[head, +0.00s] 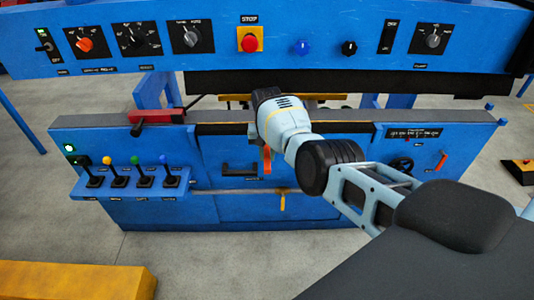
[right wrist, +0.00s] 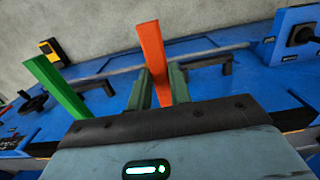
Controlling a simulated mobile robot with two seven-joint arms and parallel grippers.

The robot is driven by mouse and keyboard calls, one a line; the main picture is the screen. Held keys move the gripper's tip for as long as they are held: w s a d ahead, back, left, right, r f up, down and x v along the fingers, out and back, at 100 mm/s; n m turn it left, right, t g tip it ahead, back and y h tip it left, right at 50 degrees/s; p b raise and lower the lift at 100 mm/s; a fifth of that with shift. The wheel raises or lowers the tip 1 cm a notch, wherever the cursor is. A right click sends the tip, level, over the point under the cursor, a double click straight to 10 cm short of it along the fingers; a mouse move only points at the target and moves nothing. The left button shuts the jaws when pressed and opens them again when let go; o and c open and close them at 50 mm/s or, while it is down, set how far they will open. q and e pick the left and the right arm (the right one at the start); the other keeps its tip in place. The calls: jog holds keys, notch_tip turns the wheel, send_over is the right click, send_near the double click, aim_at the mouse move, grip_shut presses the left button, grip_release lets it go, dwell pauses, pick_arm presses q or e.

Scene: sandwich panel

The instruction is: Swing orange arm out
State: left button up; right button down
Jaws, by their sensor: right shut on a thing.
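The orange arm (right wrist: 152,55) is a flat upright bar that stands between the two fingers of my right gripper (right wrist: 159,88) in the right wrist view. The gripper is shut on it. In the head view a short piece of the orange arm (head: 267,160) shows just below my right wrist, in front of the blue panel (head: 225,150). My wrist hides the fingers and the rest of the arm there. My left gripper is not in view.
A green bar (right wrist: 60,90) stands left of the orange arm in the right wrist view, apart from my fingers. A black handle (head: 240,169) lies left of the orange piece. Joysticks (head: 118,178) stand on a shelf at left. A blue control beam (head: 300,65) spans above.

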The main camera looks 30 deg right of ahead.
aim_at(267, 156)
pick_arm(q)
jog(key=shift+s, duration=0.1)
pick_arm(e)
jog(key=shift+r, duration=0.1)
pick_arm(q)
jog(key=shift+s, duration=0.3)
pick_arm(e)
jog(key=c, duration=1.3)
grip_release()
notch_tip(267, 156, up, 6)
jog(key=shift+w+r+p, duration=0.1)
jog(key=shift+r+p, duration=0.05)
jog(key=shift+p, duration=0.75)
jog(key=shift+r, duration=0.75)
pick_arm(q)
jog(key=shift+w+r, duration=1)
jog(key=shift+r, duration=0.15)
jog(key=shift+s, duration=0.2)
pick_arm(e)
jog(key=shift+d, duration=0.1)
